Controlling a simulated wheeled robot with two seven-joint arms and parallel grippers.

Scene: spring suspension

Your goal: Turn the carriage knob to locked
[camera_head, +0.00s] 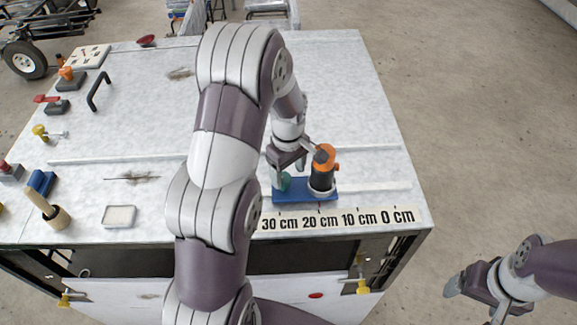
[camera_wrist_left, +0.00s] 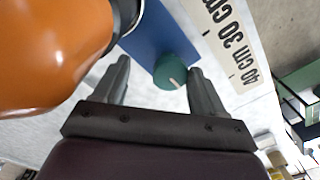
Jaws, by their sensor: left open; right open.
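The carriage (camera_head: 305,196) is a blue base on the white bench top, carrying a black and orange cylinder (camera_head: 322,172) and a green knob (camera_head: 284,182). In the left wrist view the round green knob (camera_wrist_left: 174,70) bears a short pale line and lies between the fingertips, nearer the right finger. My left gripper (camera_head: 292,166) is open over the carriage; contact with the knob cannot be told. In the left wrist view the orange body (camera_wrist_left: 50,50) fills the upper left. My right gripper (camera_head: 472,297) is open and empty, off the bench at lower right.
A printed centimetre scale (camera_head: 340,219) runs along the bench's front edge. A black handle (camera_head: 98,91), a wooden-handled tool (camera_head: 48,212) and a white dish (camera_head: 119,216) stand on the left. The bench's right part is clear. My left arm hides the middle.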

